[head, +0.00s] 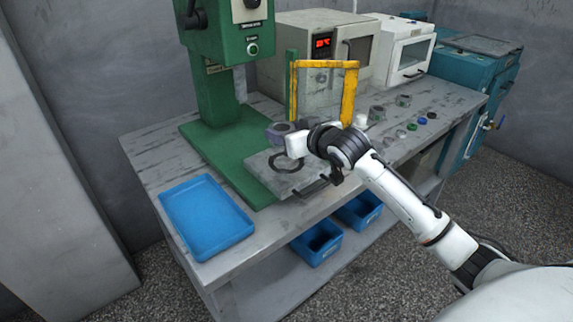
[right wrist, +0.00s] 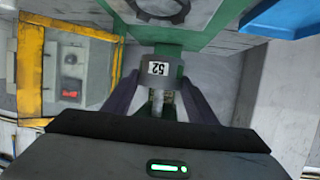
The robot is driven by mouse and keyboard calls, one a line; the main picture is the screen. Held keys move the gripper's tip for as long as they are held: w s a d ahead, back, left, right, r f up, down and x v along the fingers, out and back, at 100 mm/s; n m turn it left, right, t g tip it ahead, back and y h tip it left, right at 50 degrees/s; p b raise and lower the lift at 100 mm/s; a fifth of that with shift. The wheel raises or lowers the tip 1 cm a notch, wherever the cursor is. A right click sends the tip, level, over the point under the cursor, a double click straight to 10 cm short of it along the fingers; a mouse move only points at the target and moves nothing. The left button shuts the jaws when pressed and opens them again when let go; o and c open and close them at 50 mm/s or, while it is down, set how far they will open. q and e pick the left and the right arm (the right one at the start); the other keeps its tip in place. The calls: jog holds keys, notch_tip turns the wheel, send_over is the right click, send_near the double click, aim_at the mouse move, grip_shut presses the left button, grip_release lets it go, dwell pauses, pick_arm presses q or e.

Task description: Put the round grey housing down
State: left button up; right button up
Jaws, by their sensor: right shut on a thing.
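The round grey housing (right wrist: 158,70), with a white label reading 52, sits between the dark fingers of my right gripper (right wrist: 160,84) in the right wrist view. The gripper is shut on it. In the head view my right gripper (head: 280,132) is over the workbench, near the green press, and its fingers mostly hide the housing. A grey plate (head: 262,163) with a dark ring on it (head: 287,163) lies just in front of and below the gripper. I cannot tell the exact gap between housing and plate. My left gripper is not in view.
The green press (head: 220,90) stands behind left. A blue tray (head: 206,214) is at the bench's left front. A yellow frame (head: 349,95) stands behind the gripper. Several small rings and parts lie at the right, including a blue ring (head: 423,120). Blue bins (head: 317,242) sit below.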

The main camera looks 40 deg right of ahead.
jog(key=shift+w+d+r, duration=0.35)
jog(key=shift+d+r, duration=0.35)
jog(key=shift+r, duration=0.05)
jog(key=shift+w+d, duration=0.1)
jog(key=shift+d, duration=0.1)
notch_tip(320, 180, down, 10)
jog(key=shift+r, duration=0.2)
jog(key=o, duration=1.3)
jog(key=shift+o, duration=0.2)
jog(key=v, duration=1.2)
jog(key=shift+a, duration=0.15)
